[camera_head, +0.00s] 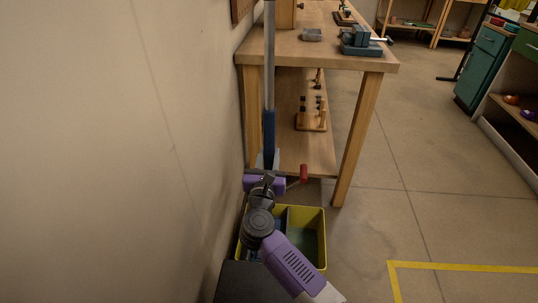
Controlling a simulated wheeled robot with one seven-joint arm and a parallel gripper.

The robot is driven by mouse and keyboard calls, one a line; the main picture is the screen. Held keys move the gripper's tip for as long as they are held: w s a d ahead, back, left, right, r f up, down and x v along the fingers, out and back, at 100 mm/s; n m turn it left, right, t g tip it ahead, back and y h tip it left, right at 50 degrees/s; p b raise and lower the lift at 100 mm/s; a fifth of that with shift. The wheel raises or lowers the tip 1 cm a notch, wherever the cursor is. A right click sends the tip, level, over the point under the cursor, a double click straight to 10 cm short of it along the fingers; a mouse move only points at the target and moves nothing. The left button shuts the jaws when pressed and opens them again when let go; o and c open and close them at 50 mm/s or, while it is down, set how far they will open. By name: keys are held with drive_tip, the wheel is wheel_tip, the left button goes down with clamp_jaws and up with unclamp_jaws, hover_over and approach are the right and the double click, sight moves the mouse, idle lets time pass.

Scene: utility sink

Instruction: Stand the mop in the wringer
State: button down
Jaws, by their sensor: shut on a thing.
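The mop (269,75) stands nearly upright, with a long grey pole and a blue sleeve low on it. My gripper (267,160) is shut on the mop at the blue sleeve. The yellow bucket (323,237) is on the floor below, partly covered by my purple arm. A lever with a red grip (304,174) rises at the bucket's back and seems to belong to the wringer. Blue parts show inside the bucket's left side; I cannot tell whether they are wringer or mop head. The mop's lower end is hidden behind my gripper and arm.
A wooden workbench (330,55) with a lower shelf stands right behind the bucket, its front leg (358,140) close by. A wall (130,150) runs along the left. Open floor (420,190) with a yellow line (460,267) lies to the right.

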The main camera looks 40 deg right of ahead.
drive_tip(key=c, duration=1)
unclamp_jaws()
drive_tip(key=shift+f, duration=0.1)
drive_tip(key=p+v, duration=0.1)
drive_tip(key=v, duration=0.6)
drive_tip(key=shift+s+a, duration=0.25)
drive_tip(key=shift+a, duration=0.05)
